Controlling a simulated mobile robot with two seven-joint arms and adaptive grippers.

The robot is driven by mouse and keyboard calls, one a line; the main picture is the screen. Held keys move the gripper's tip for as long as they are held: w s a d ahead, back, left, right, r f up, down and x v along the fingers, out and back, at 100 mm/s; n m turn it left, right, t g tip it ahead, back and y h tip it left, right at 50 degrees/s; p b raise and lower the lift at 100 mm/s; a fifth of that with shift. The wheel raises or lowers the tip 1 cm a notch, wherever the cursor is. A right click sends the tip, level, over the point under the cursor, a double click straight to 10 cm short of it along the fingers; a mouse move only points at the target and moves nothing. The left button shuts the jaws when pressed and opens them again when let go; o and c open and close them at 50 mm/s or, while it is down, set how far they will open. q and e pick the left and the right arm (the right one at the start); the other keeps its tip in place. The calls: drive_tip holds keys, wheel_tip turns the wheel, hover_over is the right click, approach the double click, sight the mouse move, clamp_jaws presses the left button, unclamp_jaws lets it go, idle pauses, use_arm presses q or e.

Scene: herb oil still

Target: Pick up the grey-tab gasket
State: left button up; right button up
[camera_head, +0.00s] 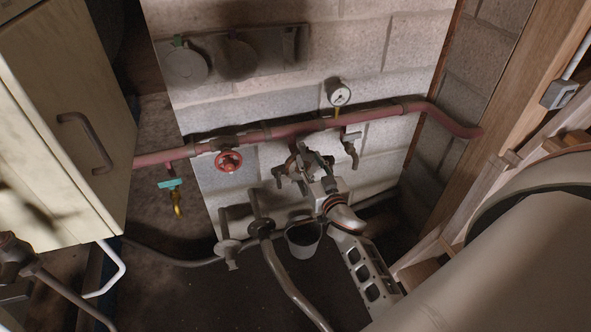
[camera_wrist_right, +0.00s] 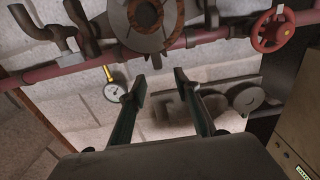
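Two round grey discs hang on a plate on the block wall at upper left in the head view. The left disc (camera_head: 185,67) has a green tab on top. In the right wrist view, one disc (camera_wrist_right: 248,98) shows clearly; the other (camera_wrist_right: 214,104) is partly behind a finger. My right gripper (camera_head: 300,163) is in front of the wall below the red pipe; in its wrist view (camera_wrist_right: 160,84) the fingers are apart and empty. My left gripper is not seen.
A red pipe (camera_head: 290,130) with a red valve wheel (camera_head: 229,161) crosses the wall. A pressure gauge (camera_head: 339,94) stands above it. A pale cabinet (camera_head: 60,110) is at left. A bucket (camera_head: 303,238) is on the dark floor.

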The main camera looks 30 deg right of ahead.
sight(303, 146)
drive_tip(key=b+x, duration=0.1)
drive_tip(key=x, duration=0.6)
drive_tip(key=shift+w+d, duration=0.3)
drive_tip(key=shift+w, duration=0.05)
drive_tip(key=shift+r, duration=0.1)
clamp_jaws()
